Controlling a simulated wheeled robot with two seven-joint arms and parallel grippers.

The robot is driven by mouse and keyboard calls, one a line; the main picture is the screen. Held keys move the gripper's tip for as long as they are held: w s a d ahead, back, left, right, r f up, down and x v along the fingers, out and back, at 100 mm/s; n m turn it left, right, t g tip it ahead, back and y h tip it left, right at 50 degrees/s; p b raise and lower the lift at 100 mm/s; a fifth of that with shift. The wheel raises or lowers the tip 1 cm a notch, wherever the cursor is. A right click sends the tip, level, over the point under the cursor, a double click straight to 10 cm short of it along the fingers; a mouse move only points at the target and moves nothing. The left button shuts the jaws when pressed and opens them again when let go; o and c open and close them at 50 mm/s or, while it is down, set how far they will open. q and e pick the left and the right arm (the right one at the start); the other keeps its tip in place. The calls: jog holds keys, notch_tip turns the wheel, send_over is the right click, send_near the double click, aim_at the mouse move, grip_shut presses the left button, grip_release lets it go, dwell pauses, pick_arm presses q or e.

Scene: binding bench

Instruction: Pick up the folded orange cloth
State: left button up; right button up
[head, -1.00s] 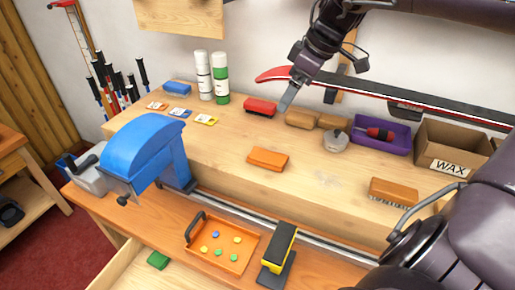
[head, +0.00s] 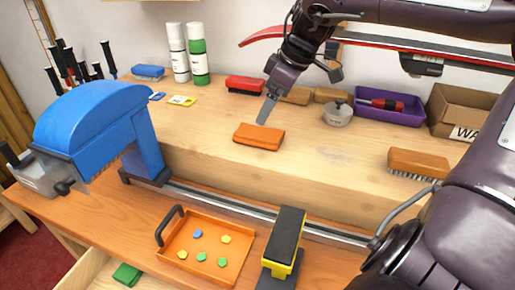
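The folded orange cloth (head: 259,136) lies flat on the pale wooden bench top, near the middle of the head view. My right gripper (head: 265,113) comes in from the upper right and points down. Its grey fingertips appear just above the cloth's back edge; I cannot tell whether they touch it. The fingers overlap in this view, so their gap is hidden. The cloth still lies on the bench. My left gripper is not in view.
A red brush (head: 244,85) and brown blocks (head: 294,95) stand behind the cloth. A round metal tin (head: 338,114), purple tray (head: 385,110) and brown brush (head: 418,162) are to the right. A blue vise-like tool (head: 95,115) stands left. Bench around the cloth is clear.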

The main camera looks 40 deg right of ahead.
aim_at(258, 132)
jog(key=x, duration=0.4)
jog(key=s+x, duration=0.1)
jog(key=x, duration=0.2)
jog(key=shift+w+a+f, duration=0.1)
jog(key=shift+f, duration=0.15)
jog(key=shift+w+f, duration=0.2)
jog(key=shift+f, duration=0.15)
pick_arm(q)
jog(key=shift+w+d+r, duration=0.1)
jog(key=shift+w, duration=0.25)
pick_arm(e)
jog(key=shift+r, duration=0.1)
jog(key=c, duration=1.1)
jog(key=shift+o, duration=0.2)
jog(key=shift+r, duration=0.1)
